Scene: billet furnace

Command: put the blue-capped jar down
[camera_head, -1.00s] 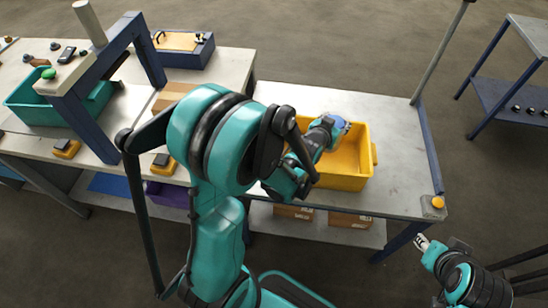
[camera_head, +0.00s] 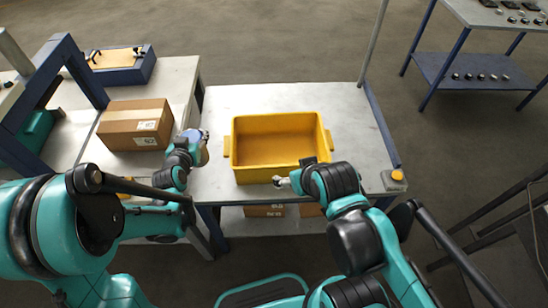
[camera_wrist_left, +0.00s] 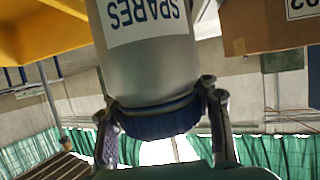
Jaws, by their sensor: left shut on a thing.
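The blue-capped jar has a grey body (camera_wrist_left: 150,65), a white SPARES label and a blue cap (camera_wrist_left: 155,122) in the left wrist view. My left gripper (camera_wrist_left: 157,105) is shut on it, one finger on each side at the cap end. In the head view the jar (camera_head: 203,153) shows only in part at my left gripper (camera_head: 191,140), left of the yellow bin (camera_head: 229,128). Whether its base touches the table is hidden. My right gripper (camera_head: 281,181) is at the bin's near side; its fingers are too small to read.
A cardboard box (camera_head: 134,125) stands on the table to the left of the jar. The yellow bin looks empty inside. The grey tabletop (camera_head: 345,108) is bare behind and right of the bin. An orange button box (camera_head: 394,178) sits at the near right corner.

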